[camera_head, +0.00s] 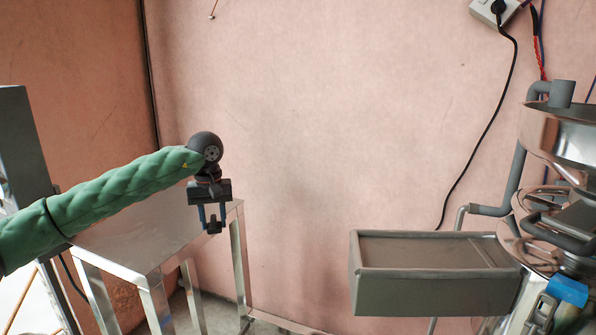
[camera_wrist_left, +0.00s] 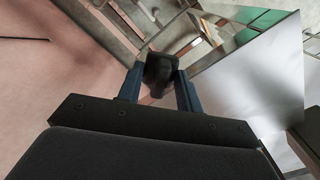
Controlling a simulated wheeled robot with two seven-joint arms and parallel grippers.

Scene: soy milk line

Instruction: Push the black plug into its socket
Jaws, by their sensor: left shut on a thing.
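My left gripper (camera_head: 212,221) hangs downward at the end of the green-sleeved arm, in front of the pink wall near the metal table's right end. Its blue fingers are shut on a small black piece, which looks like the black plug (camera_head: 214,227). In the left wrist view the black plug (camera_wrist_left: 160,68) sits between the two blue fingers (camera_wrist_left: 158,88). A light grey wall socket box (camera_head: 484,12) is at the top right, far from my left gripper. A black plug-like piece with a hanging black cable sits in it. My right gripper is not in view.
A metal-framed table (camera_head: 140,240) stands at the lower left, below my left arm. A grey metal trough (camera_head: 436,291) and shiny machine vessels (camera_head: 560,130) with pipes fill the lower right. The wall area between gripper and socket box is clear, apart from the hanging cable (camera_head: 484,140).

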